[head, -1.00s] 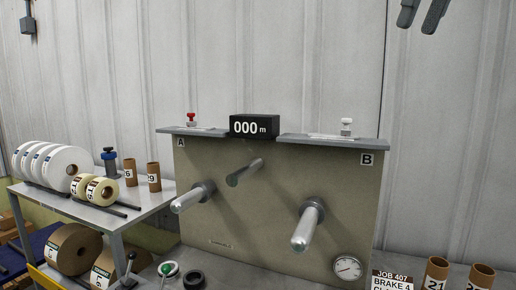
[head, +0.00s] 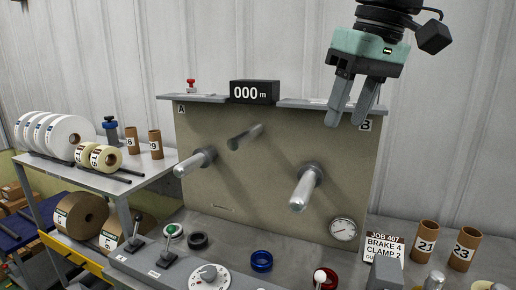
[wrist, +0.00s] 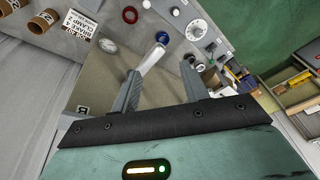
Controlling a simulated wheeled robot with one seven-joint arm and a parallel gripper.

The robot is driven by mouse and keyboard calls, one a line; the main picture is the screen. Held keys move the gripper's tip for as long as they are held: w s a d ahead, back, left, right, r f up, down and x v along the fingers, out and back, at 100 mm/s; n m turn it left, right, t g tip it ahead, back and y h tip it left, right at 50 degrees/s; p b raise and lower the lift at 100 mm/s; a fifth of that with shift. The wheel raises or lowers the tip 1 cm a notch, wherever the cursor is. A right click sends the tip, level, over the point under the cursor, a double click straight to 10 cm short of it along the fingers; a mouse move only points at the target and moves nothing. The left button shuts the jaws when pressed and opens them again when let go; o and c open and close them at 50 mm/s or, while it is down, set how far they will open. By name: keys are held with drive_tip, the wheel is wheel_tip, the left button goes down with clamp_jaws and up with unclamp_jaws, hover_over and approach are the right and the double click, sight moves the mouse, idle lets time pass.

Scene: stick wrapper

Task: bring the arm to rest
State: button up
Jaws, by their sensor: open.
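My gripper (head: 354,103) hangs in the upper right of the head view, in front of the panel's top right corner near the B label. Its two grey fingers are apart with nothing between them. In the wrist view my gripper (wrist: 162,88) also shows open and empty, with the panel's right spindle (wrist: 153,58) beyond the fingers. The beige machine panel (head: 255,165) carries a left spindle (head: 195,161), a right spindle (head: 305,187) and a small upper roller (head: 245,136). The gripper covers part of the panel's right ledge.
A counter reading 000 m (head: 254,92) tops the panel. A rack at left holds white rolls (head: 68,137) and brown rolls (head: 80,215). Below are levers (head: 168,246), a dial (head: 208,277), a blue ring (head: 261,261), a job sign (head: 384,247) and cardboard cores (head: 426,237).

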drive_tip(key=s+f+g, duration=0.1)
drive_tip(key=s+f, duration=0.8)
drive_tip(key=f, duration=0.4)
drive_tip(key=s+f+n+g+h, duration=0.1)
drive_tip(key=s+f, duration=0.9)
drive_tip(key=f, duration=0.3)
drive_tip(key=shift+d+f+n+h, duration=0.2)
drive_tip(key=shift+d+n+h, duration=0.1)
